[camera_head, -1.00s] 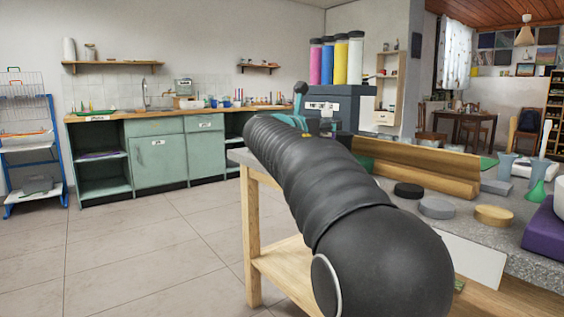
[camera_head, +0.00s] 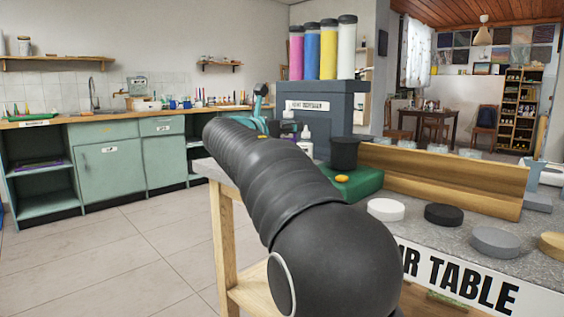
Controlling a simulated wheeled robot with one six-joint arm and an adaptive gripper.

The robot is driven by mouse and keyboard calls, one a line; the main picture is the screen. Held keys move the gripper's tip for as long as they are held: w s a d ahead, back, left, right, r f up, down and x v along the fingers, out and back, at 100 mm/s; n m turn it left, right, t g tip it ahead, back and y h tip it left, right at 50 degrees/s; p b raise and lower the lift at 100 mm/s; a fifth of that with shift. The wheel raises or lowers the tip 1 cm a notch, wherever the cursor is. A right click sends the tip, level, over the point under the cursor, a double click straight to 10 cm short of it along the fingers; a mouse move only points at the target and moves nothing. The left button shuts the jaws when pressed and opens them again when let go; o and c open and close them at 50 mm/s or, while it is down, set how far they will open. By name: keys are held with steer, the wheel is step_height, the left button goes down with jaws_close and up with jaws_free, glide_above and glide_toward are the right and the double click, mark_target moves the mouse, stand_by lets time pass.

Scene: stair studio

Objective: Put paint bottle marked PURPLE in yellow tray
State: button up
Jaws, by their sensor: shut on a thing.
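My thick black arm reaches away from me over the left end of the grey table. I see no bottle marked PURPLE and no yellow tray.
The grey table (camera_head: 460,222) holds a green base with a black cylinder (camera_head: 344,152), a white bottle (camera_head: 305,140), a wooden trough (camera_head: 440,180) and several round discs (camera_head: 443,214). A dark dispenser (camera_head: 325,105) carries coloured tubes. Floor at left is clear.

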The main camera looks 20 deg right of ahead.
steer(key=shift+f+b, duration=0.8)
steer(key=shift+f, duration=2.4)
steer(key=shift+f, duration=0.1)
steer(key=o, duration=1.2)
steer(key=shift+s+a, duration=0.1)
steer(key=shift+a, duration=0.1)
steer(key=v, duration=1.1)
steer(key=shift+s+a, duration=0.2)
steer(key=shift+a, duration=0.15)
